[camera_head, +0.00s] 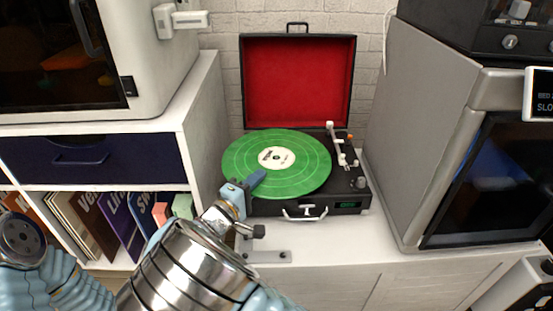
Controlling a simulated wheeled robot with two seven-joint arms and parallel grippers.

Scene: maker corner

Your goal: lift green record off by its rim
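The green record (300,180) with a white label lies about level on the record player (345,200), whose red-lined lid stands open behind it. The record overhangs the player's left edge. My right gripper (256,180) is at the record's front-left rim. One dark blue finger shows over the rim's top; the other finger is hidden, so I cannot tell whether it is shut on the rim. The white tonearm (336,143) is to the right, off the record. Part of my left arm shows at the lower left; its gripper is out of view.
A grey machine (415,130) stands close on the right. A white shelf unit with a dark blue drawer (90,158) and upright sleeves (120,220) is on the left. A small metal bracket (265,256) lies at the counter's front. Bare white counter (350,235) lies before the player.

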